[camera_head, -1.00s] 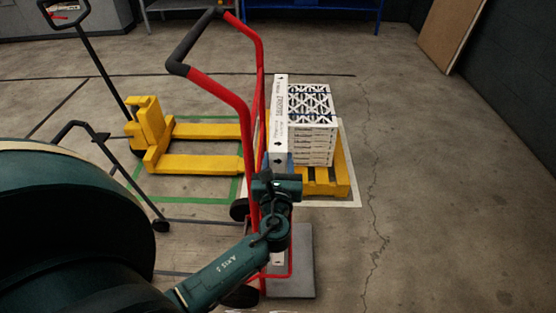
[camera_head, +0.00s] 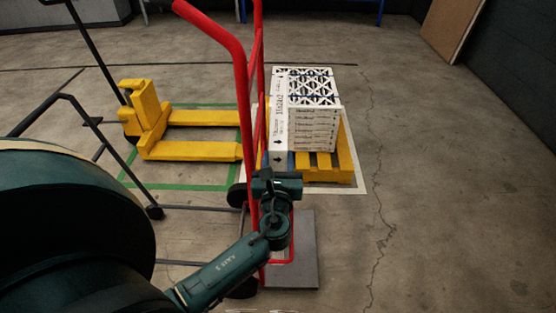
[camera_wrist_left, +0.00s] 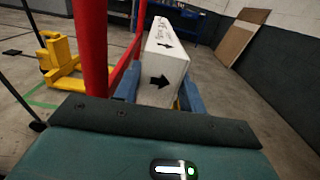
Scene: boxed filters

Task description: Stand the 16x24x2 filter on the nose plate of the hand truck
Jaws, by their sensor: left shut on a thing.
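The held filter (camera_head: 279,118) is a white box with black print and arrows, seen narrow edge on. My left gripper (camera_head: 276,170) is shut on it beside the red hand truck (camera_head: 245,95). In the left wrist view the filter (camera_wrist_left: 163,68) sits between my blue fingers (camera_wrist_left: 158,92), close to the red rail (camera_wrist_left: 92,50). The grey nose plate (camera_head: 305,255) lies low, in front of the truck frame. My gripper and arm hide the filter's lower part, so I cannot tell whether it touches the plate. My right gripper is not in view.
A stack of white boxed filters (camera_head: 314,120) stands on a yellow pallet (camera_head: 345,160) behind the truck. A yellow pallet jack (camera_head: 150,125) stands to the left. A dark-railed cart (camera_head: 85,120) is at the near left. The floor at right is clear.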

